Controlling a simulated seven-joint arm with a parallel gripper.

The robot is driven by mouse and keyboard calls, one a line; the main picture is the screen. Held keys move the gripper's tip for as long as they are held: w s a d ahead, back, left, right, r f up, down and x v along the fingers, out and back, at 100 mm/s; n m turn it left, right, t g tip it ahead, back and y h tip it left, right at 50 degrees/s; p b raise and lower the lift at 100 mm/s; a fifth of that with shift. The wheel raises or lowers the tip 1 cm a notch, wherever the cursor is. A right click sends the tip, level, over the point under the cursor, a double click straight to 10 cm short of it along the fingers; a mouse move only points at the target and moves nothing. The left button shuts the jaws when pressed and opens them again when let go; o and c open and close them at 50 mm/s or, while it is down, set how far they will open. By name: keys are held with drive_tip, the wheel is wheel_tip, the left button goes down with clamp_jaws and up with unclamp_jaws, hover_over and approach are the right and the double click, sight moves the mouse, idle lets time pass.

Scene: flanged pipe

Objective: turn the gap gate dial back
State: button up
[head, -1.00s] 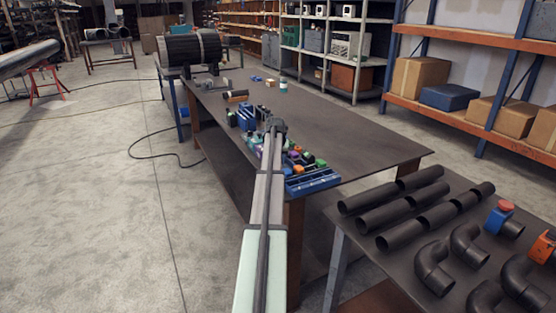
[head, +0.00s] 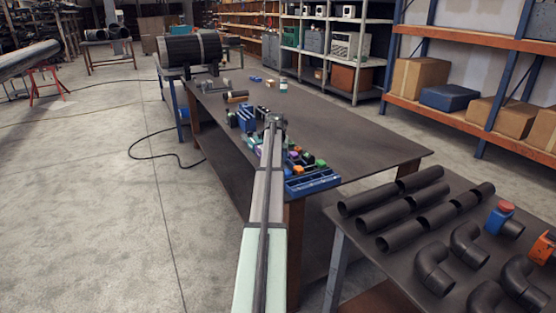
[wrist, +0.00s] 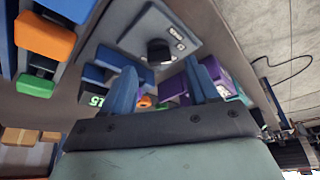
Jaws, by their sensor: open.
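The gap gate dial (wrist: 158,52) appears in the wrist view as a round black knob on a grey plate (wrist: 140,30) with small printed marks. My gripper (wrist: 165,75) is open, its two blue fingers spread wide on either side of the dial's line. The knob shows just beyond and between the fingertips; I cannot tell how far off it is or whether anything touches it. In the head view my gripper (head: 275,121) is over the long dark table, and my arm hides the dial there.
Blue trays with coloured blocks (head: 312,181) stand near my arm at the table's front edge. An orange block (wrist: 44,36) shows at the wrist view's left. The table's right half (head: 360,145) is clear. Dark pipe pieces (head: 400,190) lie on the nearer table.

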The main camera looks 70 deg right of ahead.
drive_tip(key=v, duration=1.1)
drive_tip(key=shift+r, duration=0.1)
